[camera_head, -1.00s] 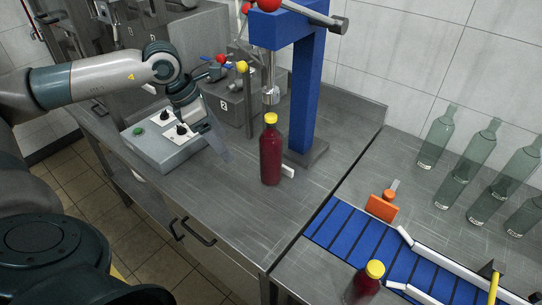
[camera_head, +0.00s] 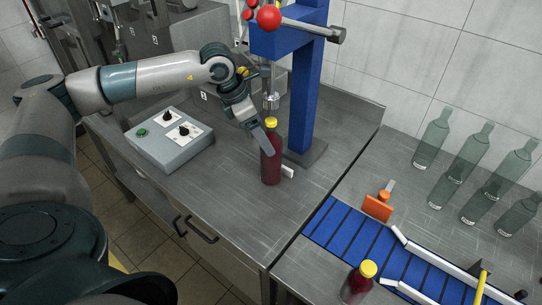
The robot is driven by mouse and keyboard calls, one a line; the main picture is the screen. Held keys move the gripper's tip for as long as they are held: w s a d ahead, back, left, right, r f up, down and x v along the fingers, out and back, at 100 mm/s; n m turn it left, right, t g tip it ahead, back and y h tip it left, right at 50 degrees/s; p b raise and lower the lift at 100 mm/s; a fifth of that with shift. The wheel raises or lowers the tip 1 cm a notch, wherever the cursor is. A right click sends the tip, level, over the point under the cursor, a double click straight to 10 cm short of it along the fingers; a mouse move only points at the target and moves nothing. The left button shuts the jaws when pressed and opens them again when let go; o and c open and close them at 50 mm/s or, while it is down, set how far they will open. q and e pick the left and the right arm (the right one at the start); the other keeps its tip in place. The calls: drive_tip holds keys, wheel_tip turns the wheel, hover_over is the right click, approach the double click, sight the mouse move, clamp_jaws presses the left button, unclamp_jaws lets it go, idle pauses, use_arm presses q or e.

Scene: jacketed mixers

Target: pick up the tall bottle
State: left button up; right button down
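The tall bottle (camera_head: 271,165) is dark red with a yellow cap. It stands upright on the steel table (camera_head: 225,215), in front of the blue press stand (camera_head: 305,100). My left gripper (camera_head: 267,142) reaches in from the left at the bottle's upper part, just under the cap. One grey finger shows across the bottle's upper left side. My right gripper is not in view.
A grey control box (camera_head: 168,140) with knobs stands left of the bottle. A second red bottle (camera_head: 358,283) is by the blue conveyor (camera_head: 360,240). An orange part (camera_head: 377,208) and several clear green bottles (camera_head: 460,165) stand at the right.

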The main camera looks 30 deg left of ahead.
use_arm(q)
drive_tip(key=shift+w+d+r+p, duration=0.1)
drive_tip(key=shift+w+d+p, duration=0.2)
drive_tip(key=shift+w+d, duration=0.1)
drive_tip(key=p+x, duration=0.1)
drive_tip(key=x, duration=0.3)
drive_tip(key=shift+f+p, duration=0.2)
drive_tip(key=shift+p, duration=0.2)
drive_tip(key=shift+w+f, duration=0.1)
drive_tip(key=shift+f, duration=0.3)
clamp_jaws()
drive_tip(key=shift+w+r, duration=0.1)
